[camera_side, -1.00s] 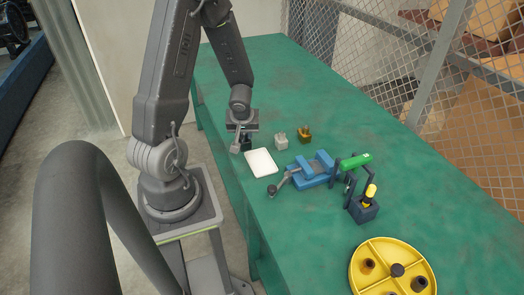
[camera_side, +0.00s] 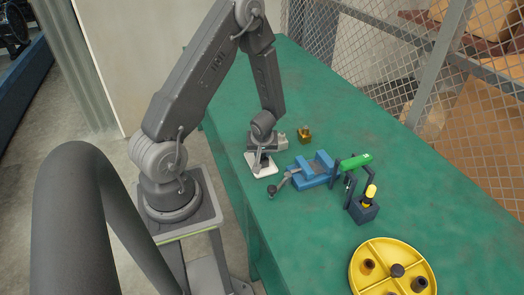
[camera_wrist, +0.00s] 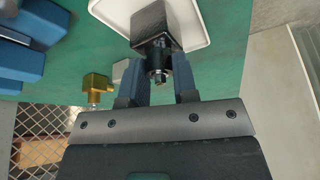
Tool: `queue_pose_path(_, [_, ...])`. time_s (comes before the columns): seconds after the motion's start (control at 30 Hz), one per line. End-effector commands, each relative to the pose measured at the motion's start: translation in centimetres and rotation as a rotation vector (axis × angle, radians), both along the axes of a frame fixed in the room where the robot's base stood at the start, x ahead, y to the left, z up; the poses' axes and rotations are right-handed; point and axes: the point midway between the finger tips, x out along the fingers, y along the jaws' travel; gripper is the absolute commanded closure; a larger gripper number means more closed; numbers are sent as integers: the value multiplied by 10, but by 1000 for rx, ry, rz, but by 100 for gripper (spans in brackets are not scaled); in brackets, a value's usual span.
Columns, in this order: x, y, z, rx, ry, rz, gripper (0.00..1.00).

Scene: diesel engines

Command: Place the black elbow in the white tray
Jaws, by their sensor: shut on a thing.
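The black elbow (camera_wrist: 156,28) is between the fingers of my gripper (camera_wrist: 160,70) in the wrist view, with its round threaded end toward the palm. My gripper is shut on it. The white tray (camera_wrist: 196,30) shows behind and around the elbow in the wrist view. In the side view my gripper (camera_side: 262,161) is over the white tray (camera_side: 266,172) and partly hides it. I cannot tell whether the elbow touches the tray floor.
A pale grey fitting (camera_side: 283,145) and a brass elbow (camera_side: 305,136) stand behind the tray. A blue vise (camera_side: 313,170) is close on its right. A holder (camera_side: 363,209) with tools and a yellow divided dish (camera_side: 360,256) are farther right. The green bench is otherwise clear.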

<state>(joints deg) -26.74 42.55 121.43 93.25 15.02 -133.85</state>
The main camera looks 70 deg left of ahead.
Motion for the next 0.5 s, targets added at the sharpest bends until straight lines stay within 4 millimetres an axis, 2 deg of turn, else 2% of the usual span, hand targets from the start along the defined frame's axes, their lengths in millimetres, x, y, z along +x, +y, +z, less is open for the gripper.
queue_pose_path(0.27, [0,0,-2,0,1,-2,100])
queue_pose_path(0.3, [0,0,-3,0,0,-1,71])
queue_pose_path(0.5, [0,0,-3,0,0,-1,52])
